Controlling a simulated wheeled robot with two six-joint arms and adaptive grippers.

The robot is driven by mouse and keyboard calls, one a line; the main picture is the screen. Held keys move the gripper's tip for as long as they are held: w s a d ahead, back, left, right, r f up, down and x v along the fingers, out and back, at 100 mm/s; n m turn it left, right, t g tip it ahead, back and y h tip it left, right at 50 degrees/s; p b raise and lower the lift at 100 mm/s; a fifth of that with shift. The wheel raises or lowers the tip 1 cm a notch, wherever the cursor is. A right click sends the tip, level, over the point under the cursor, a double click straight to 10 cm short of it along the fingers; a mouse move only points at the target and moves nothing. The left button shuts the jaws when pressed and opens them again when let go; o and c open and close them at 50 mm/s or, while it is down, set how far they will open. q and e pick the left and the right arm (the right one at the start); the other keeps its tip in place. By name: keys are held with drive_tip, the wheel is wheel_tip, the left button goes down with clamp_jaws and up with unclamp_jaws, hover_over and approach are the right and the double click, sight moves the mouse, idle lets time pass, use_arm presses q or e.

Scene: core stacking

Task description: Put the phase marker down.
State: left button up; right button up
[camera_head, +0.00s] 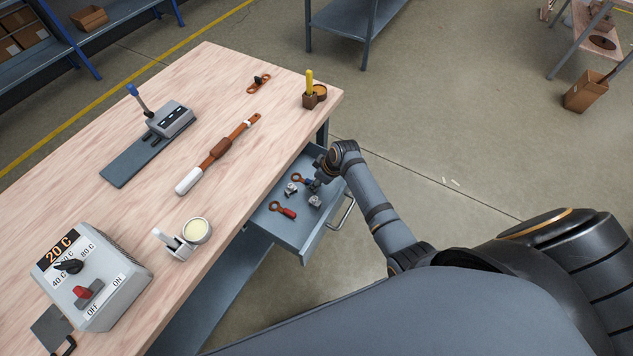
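My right gripper (315,185) is low in the open drawer (291,234), its fingers small and partly hidden by my wrist. An orange ring with a blue part (298,179), which may be a phase marker, lies right beside the fingertips. I cannot tell if the fingers hold it or touch it. An orange ring with a red part (283,209) lies nearer the drawer's front left, apart from the gripper. A similar orange piece with a black part (259,84) lies on the far side of the workbench (145,205). My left gripper is not in view.
Small metal pieces (291,189) lie in the drawer. On the bench are a temperature switch box (105,285), a round pot (197,230), a brown-and-white tool (218,152), a lever device (170,118) and a small holder with a yellow item (309,98).

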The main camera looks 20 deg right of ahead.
drive_tip(key=shift+s, duration=0.1)
drive_tip(key=o, duration=0.9)
drive_tip(key=shift+f, duration=0.1)
drive_tip(key=shift+d+r, duration=0.1)
drive_tip(key=shift+r, duration=0.35)
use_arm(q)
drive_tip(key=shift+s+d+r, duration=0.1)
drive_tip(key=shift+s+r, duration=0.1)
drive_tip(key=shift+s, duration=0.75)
use_arm(e)
drive_tip(key=shift+v, duration=5.75)
drive_tip(key=shift+s, duration=0.15)
